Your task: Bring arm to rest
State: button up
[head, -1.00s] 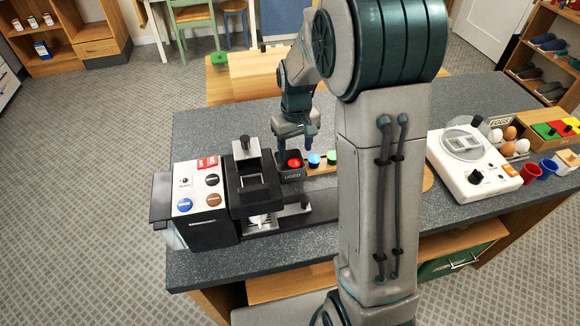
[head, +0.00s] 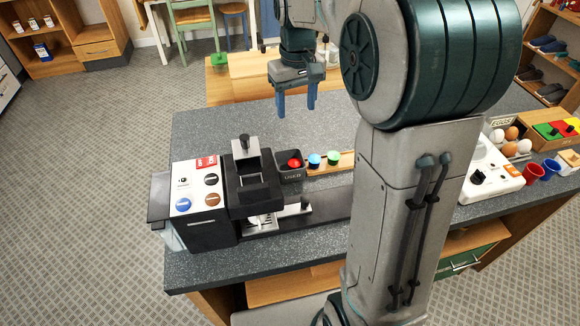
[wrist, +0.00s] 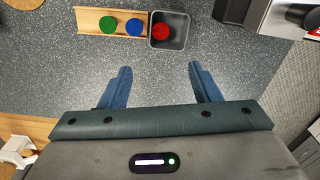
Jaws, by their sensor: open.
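My gripper (head: 296,112) hangs above the back part of the grey speckled counter (head: 215,131), its two blue fingers spread apart and pointing down. Nothing is between them. In the wrist view my gripper (wrist: 158,85) is also open and empty over bare counter. My arm covers the middle right of the head view and hides part of the counter.
A coffee machine (head: 209,232) stands at the counter's left. Beside it are a dark bin (head: 291,177) holding a red capsule (head: 294,163), and a wooden holder (head: 345,161) with blue and green capsules. A white appliance (head: 484,180), eggs (head: 511,133) and cups (head: 534,174) stand right.

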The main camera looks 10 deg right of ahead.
jog(key=s+f+m+t, duration=0.2)
jog(key=s+f+t, duration=0.1)
jog(key=s, duration=1.8)
jog(key=shift+s, duration=0.15)
